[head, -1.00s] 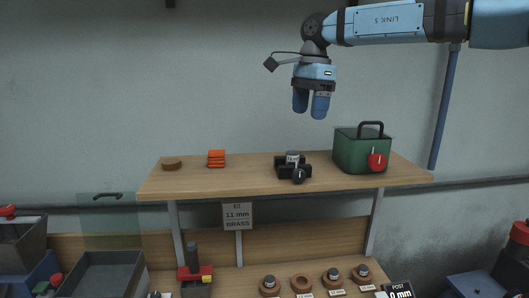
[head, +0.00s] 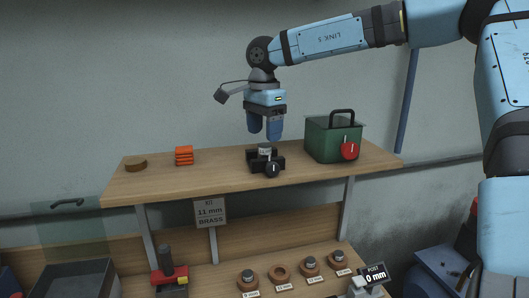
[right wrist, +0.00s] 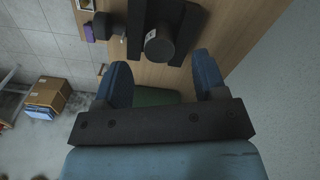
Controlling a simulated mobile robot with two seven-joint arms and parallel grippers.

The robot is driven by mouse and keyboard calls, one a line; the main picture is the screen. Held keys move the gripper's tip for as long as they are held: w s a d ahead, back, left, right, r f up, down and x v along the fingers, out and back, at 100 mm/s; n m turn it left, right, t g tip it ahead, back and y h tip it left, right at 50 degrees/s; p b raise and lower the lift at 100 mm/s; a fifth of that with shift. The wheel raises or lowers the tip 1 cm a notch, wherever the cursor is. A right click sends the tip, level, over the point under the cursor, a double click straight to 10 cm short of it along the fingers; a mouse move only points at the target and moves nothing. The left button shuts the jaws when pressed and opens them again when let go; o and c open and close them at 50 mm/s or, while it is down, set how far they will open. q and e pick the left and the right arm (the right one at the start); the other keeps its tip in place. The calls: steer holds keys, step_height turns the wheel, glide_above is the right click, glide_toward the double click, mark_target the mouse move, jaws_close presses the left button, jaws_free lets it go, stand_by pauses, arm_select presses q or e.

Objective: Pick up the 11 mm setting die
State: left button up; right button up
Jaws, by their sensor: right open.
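Several round brown holders stand in a row on the lower board, with labels too small to read. Three of them, the left one (head: 247,276), the third (head: 310,263) and the right one (head: 339,256), carry dark-topped pieces; the second (head: 280,273) looks like an open ring. I cannot tell which piece is the 11 mm setting die. My right gripper (head: 265,130) is open and points down above a black block (head: 262,162) with a grey cylinder on top, on the upper shelf. In the right wrist view the fingers (right wrist: 162,80) are apart and empty, with the cylinder (right wrist: 160,45) ahead of them. My left gripper is out of view.
A sign (head: 211,211) reading "KIT 11 mm BRASS" hangs under the upper shelf (head: 220,178). A green box (head: 322,142) with a red padlock stands right of the black block. Orange blocks (head: 184,155) and a brown disc (head: 136,164) lie left. A "POST 0 mm" display (head: 374,273) stands below.

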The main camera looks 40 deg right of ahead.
mark_target(264, 144)
step_height(264, 144, down, 4)
steer(key=shift+r+p, duration=0.1)
steer(key=shift+p, duration=0.2)
steer(key=shift+s, duration=0.1)
steer(key=shift+c, duration=1.3)
steer(key=c, duration=0.9)
